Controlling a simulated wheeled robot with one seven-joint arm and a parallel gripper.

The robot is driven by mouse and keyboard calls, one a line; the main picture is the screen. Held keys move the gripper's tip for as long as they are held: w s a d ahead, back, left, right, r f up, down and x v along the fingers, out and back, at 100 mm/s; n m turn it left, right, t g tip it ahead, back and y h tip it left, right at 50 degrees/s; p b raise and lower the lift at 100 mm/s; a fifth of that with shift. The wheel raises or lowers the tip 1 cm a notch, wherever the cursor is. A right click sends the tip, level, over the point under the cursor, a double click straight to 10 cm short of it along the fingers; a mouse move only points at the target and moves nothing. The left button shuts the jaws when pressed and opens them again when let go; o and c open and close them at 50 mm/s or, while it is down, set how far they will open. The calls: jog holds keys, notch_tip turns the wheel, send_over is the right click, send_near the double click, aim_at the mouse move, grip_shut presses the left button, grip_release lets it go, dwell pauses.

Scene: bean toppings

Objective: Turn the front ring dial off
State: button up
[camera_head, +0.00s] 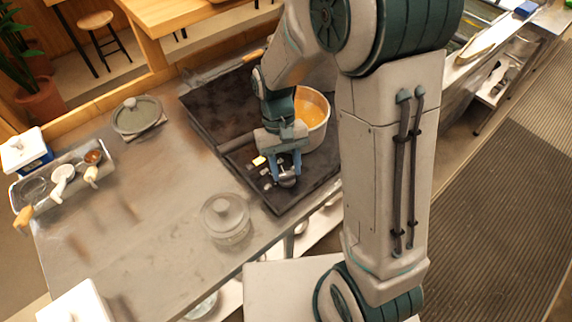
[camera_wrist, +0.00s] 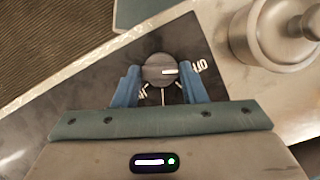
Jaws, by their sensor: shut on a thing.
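The front ring dial (camera_wrist: 158,68) is a round dark grey knob with a white pointer mark, on the black cooktop panel. In the wrist view its pointer lies toward the right, near the white printed lettering (camera_wrist: 199,66). My gripper (camera_wrist: 160,86) has its blue fingers on either side of the dial and is shut on it. In the head view my gripper (camera_head: 287,170) is at the front corner of the black cooktop (camera_head: 225,118), and the dial (camera_head: 287,182) shows as a small grey knob between the fingertips.
A pot of orange food (camera_head: 317,112) stands on the cooktop close behind my gripper. A lidded metal container (camera_head: 226,218) stands on the counter left of the dial. A lidded pot (camera_head: 137,116) and a condiment tray (camera_head: 62,185) are farther left. The counter between them is mostly clear.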

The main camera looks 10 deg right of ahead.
jog(key=o, duration=1)
jog(key=shift+r, duration=0.15)
jog(key=v, duration=1.3)
jog(key=shift+w+r+b, duration=0.15)
jog(key=shift+r+b, duration=0.15)
jog(key=shift+b, duration=0.1)
